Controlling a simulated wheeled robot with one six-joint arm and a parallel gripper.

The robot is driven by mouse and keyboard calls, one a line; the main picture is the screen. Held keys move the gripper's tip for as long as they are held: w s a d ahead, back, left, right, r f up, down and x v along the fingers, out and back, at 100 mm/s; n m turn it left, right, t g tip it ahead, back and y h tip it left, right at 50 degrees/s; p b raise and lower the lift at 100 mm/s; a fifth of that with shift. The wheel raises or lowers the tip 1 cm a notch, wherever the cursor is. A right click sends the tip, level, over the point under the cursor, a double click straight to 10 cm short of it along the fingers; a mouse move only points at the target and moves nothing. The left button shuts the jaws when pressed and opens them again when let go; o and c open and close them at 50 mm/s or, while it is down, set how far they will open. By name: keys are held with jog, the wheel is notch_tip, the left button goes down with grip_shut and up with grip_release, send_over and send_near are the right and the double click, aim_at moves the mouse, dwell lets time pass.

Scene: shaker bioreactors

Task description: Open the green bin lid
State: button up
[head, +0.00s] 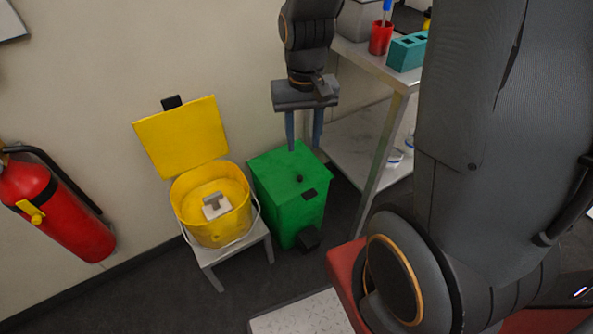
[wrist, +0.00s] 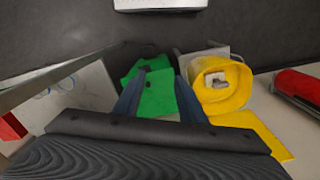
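The green bin (head: 286,201) stands on the floor against the wall, with its flat green lid (head: 291,169) shut. A small dark knob sits on the lid, and a dark pedal shows at the bin's front foot. In the wrist view the green lid (wrist: 157,93) lies beyond and between my fingers. My gripper (head: 304,146) points down above the back part of the lid. Its two blue fingers are apart with nothing between them. I cannot tell exactly how far the fingertips are from the lid. It also shows in the wrist view (wrist: 157,85).
A yellow bucket (head: 184,200) with its lid up stands on a small white stool (head: 211,256) left of the bin. A metal shelf (head: 378,150) stands close on the right, holding a red cup (head: 380,40) and a teal block (head: 407,52). A fire extinguisher (head: 60,208) hangs at far left.

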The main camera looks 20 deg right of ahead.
jog(key=w+d+f+m+b, duration=0.2)
jog(key=w+d+f+b, duration=0.1)
jog(key=w+f, duration=0.7)
jog(key=m+b, duration=0.3)
jog(key=b, duration=0.1)
send_over(300, 177)
notch_tip(300, 177, down, 16)
jog(key=shift+w+r, duration=0.1)
jog(key=shift+r, duration=0.1)
jog(key=shift+f+b, duration=0.3)
jog(key=shift+f, duration=3.55)
grip_shut()
